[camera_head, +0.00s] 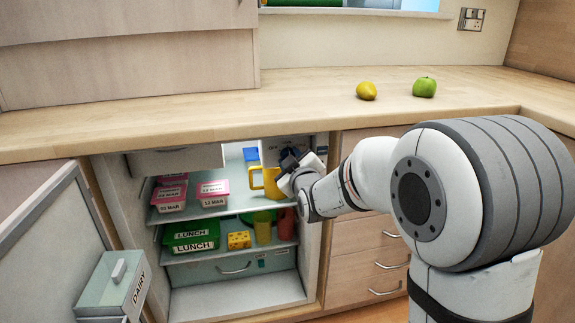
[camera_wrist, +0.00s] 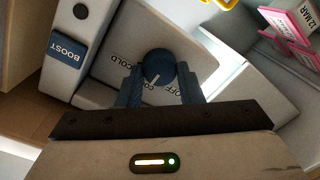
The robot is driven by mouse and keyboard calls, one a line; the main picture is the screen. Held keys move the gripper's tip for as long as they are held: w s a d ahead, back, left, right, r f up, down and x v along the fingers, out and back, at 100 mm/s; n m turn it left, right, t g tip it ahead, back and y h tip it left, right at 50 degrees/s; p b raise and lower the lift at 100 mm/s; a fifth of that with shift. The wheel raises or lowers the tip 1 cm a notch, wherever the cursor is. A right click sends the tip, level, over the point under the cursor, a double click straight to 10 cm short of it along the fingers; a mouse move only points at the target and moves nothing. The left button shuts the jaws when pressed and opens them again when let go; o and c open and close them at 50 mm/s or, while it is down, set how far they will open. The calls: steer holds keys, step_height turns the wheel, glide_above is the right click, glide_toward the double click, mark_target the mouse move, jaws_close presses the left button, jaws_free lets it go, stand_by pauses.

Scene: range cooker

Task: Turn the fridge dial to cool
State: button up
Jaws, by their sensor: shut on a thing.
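The fridge dial (camera_wrist: 158,66) is a round dark blue knob with a white pointer line, set on a pale panel inside the fridge. The printed words OFF and COLD show beside it in the wrist view; other lettering is partly hidden. My gripper (camera_wrist: 160,84) has its two blue fingers on either side of the dial and is shut on it. In the head view my gripper (camera_head: 293,165) reaches into the upper right of the open fridge (camera_head: 240,298), and the dial is hidden there behind the wrist.
A blue BOOST button (camera_wrist: 66,51) sits beside the dial panel. A yellow jug (camera_head: 268,184) stands close to my gripper on the upper shelf, with pink-lidded tubs (camera_head: 213,193) further left. The fridge door (camera_head: 45,235) stands open at left, with a DAIRY box (camera_head: 112,283). The worktop (camera_head: 200,108) is above.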

steer(key=shift+a+r, duration=0.1)
steer(key=shift+a, duration=0.05)
stand_by(0.3)
steer(key=o, duration=1)
steer(key=shift+s, duration=0.1)
steer(key=p+v, duration=0.1)
steer(key=v, duration=0.6)
steer(key=shift+s+d, duration=0.2)
steer(key=shift+s, duration=0.15)
